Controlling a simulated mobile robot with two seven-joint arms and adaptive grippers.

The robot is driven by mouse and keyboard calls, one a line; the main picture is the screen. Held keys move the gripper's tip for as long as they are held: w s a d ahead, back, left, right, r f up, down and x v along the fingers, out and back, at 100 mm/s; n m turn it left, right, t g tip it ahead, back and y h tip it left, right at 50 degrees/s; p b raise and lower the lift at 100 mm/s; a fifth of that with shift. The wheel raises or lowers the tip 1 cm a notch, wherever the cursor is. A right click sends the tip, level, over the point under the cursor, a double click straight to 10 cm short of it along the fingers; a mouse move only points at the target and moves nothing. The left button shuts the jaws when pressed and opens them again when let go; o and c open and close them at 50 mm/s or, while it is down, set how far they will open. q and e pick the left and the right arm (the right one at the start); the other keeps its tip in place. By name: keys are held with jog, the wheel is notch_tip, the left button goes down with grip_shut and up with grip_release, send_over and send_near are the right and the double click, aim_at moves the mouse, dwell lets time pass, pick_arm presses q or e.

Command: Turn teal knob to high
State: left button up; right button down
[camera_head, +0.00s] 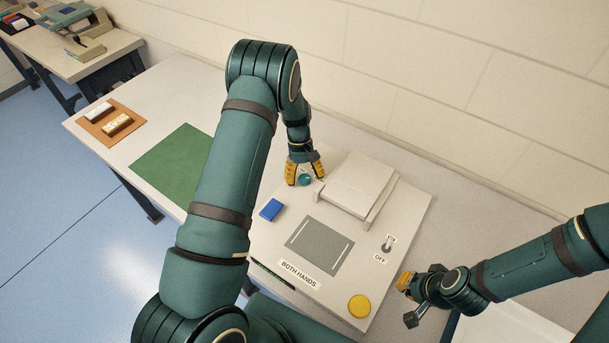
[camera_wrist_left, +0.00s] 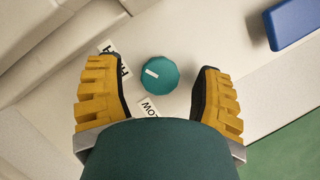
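The teal knob (camera_wrist_left: 160,73) is on the white press panel in the left wrist view. In the head view the knob (camera_head: 305,180) shows beside the left gripper's fingertips. My left gripper (camera_head: 304,176) is open, with one yellow finger on each side of the knob and a gap to both; it also shows in the left wrist view (camera_wrist_left: 161,95). My right gripper (camera_head: 406,286) is off the press's right edge; its opening is unclear.
The press has a raised white lid (camera_head: 362,186), a grey plate (camera_head: 320,245), a blue block (camera_head: 271,209), a yellow button (camera_head: 359,306) and a switch (camera_head: 388,244) by an OFF label. A green mat (camera_head: 172,160) and brown tray (camera_head: 96,133) lie left.

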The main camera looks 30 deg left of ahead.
pick_arm(q)
jog(key=shift+r, duration=0.1)
jog(key=v, duration=1.2)
jog(key=shift+s, duration=0.2)
